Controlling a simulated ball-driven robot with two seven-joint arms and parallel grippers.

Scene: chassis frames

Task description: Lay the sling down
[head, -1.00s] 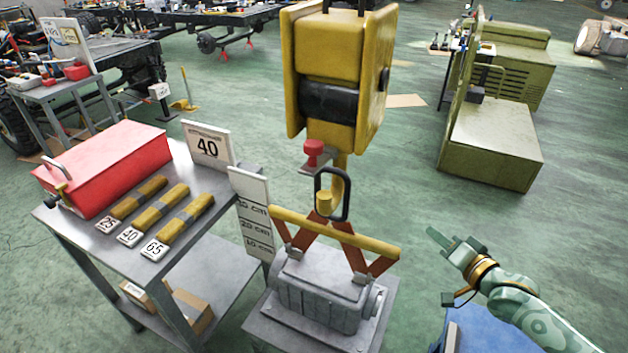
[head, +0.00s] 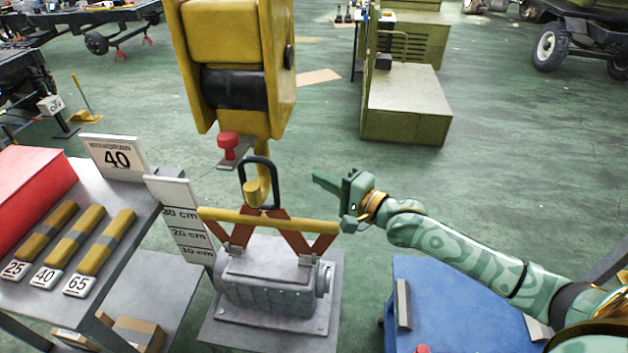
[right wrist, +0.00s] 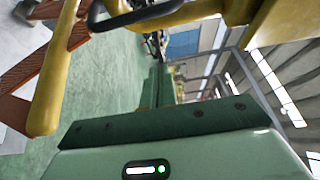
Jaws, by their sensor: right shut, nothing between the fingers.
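The sling, a yellow bar (head: 270,221) with crossed red-brown straps (head: 289,238) and a black ring (head: 276,180), hangs at the yellow hoist's hook (head: 262,187). Its straps reach down to a grey ribbed housing (head: 268,284) standing on a plate. My right gripper (head: 326,182) is shut and empty, to the right of the ring and above the bar's right end, apart from both in the picture. The right wrist view shows the bar (right wrist: 52,75) at left and the ring (right wrist: 140,14) at the top. My left gripper is out of view.
A height board (head: 182,222) stands left of the housing. A bench (head: 120,210) holds a red box (head: 30,190), yellow rolls marked 25, 40 and 65, and a 40 sign (head: 117,158). A blue surface (head: 460,310) is at lower right.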

